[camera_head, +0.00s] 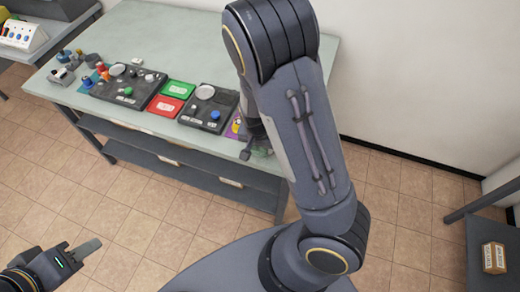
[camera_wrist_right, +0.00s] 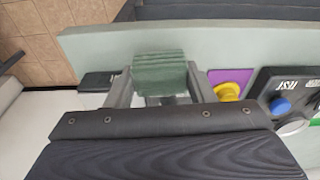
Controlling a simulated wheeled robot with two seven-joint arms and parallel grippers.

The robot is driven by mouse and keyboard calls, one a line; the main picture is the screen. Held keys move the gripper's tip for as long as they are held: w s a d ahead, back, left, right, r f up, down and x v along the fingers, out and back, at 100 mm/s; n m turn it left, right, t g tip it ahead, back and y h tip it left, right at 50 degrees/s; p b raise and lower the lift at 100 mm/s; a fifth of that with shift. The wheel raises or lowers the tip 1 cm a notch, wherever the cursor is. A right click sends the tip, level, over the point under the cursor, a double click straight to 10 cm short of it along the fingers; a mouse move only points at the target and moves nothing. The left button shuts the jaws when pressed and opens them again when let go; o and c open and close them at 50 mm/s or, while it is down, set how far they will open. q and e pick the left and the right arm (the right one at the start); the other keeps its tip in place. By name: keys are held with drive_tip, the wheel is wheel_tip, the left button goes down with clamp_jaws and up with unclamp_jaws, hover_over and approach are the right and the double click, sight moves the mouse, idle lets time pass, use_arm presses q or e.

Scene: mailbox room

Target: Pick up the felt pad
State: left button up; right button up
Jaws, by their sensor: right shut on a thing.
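The felt pad (camera_wrist_right: 158,74) is a dark green, layered-looking block. In the right wrist view it sits between the two fingers of my right gripper (camera_wrist_right: 160,88), which is shut on it near the table's edge. I cannot tell whether the pad touches the table top. In the head view my right arm hides most of this spot; a bit of green (camera_head: 263,150) shows beside the right gripper (camera_head: 252,143). My left gripper (camera_head: 78,252) is at the lower left of the head view, over the floor and away from the table; its finger opening is unclear.
The pale green table (camera_head: 190,45) holds black trays (camera_head: 128,85), a green tray (camera_head: 178,93), a red tray (camera_head: 166,106) and several small objects. A purple mat with a yellow item (camera_wrist_right: 230,91) lies close beside the right gripper. A dark flat piece (camera_wrist_right: 97,82) lies on its other side.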

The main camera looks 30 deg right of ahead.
sight(260, 149)
drive_tip(key=s+r, duration=0.1)
drive_tip(key=s+a+r, duration=0.1)
drive_tip(key=r, duration=0.1)
drive_tip(key=s+a+r+p, duration=0.1)
drive_tip(key=shift+s+r, duration=0.1)
drive_tip(key=shift+r, duration=0.3)
drive_tip(key=s+a+r+p, duration=0.2)
drive_tip(key=s+a+r, duration=0.2)
drive_tip(key=s, duration=0.4)
drive_tip(key=shift+s+p, duration=0.35)
